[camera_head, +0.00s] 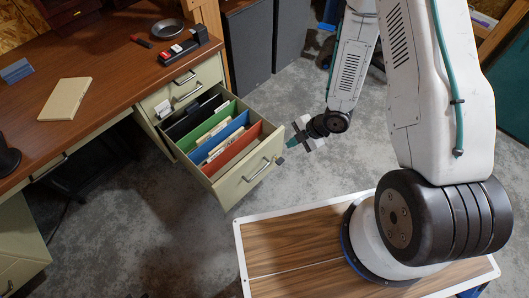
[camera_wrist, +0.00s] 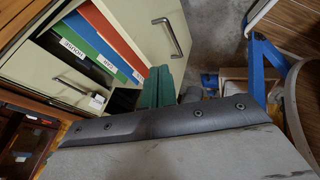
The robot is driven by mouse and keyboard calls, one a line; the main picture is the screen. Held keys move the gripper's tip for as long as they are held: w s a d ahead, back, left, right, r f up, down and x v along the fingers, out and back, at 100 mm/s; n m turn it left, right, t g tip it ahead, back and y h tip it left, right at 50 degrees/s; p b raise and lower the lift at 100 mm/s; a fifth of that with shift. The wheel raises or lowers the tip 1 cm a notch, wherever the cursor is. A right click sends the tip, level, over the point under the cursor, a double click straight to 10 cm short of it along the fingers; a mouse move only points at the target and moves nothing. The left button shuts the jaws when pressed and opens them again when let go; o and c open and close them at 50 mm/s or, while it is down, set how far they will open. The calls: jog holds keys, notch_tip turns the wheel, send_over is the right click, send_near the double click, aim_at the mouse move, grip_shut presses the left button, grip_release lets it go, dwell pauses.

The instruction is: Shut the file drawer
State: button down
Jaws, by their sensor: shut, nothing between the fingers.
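The cream file drawer (camera_head: 246,176) is pulled out of the desk in the head view, with its bar handle (camera_head: 259,170) on the front panel. Black, green, blue and red folders stand inside it. My gripper (camera_head: 291,142) is just right of the drawer front, with a small gap seeming to lie between them. In the wrist view the two teal fingers (camera_wrist: 158,88) are together with nothing between them. There the drawer front (camera_wrist: 137,18) and handle (camera_wrist: 170,36) show above the fingers. Contact with the drawer cannot be made out.
The wooden desk (camera_head: 105,62) carries a notebook (camera_head: 65,98), a stapler-like item (camera_head: 178,49) and a metal dish (camera_head: 167,29). A shut upper drawer (camera_head: 178,88) is above the open one. Dark cabinets (camera_head: 249,45) stand behind. Grey floor (camera_head: 170,220) is clear in front.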

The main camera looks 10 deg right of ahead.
jog(key=s+a+f, duration=0.1)
jog(key=s+f, duration=0.1)
send_near(256, 157)
jog(key=shift+n+y, duration=0.3)
jog(key=shift+y, duration=0.1)
jog(key=f, duration=0.2)
jog(key=a+f, duration=0.1)
jog(key=f, duration=0.1)
jog(key=shift+a+f, duration=0.2)
jog(key=shift+f, duration=0.05)
jog(key=shift+w+a, duration=0.3)
jog(key=shift+w, duration=0.2)
jog(key=shift+w+a, duration=0.1)
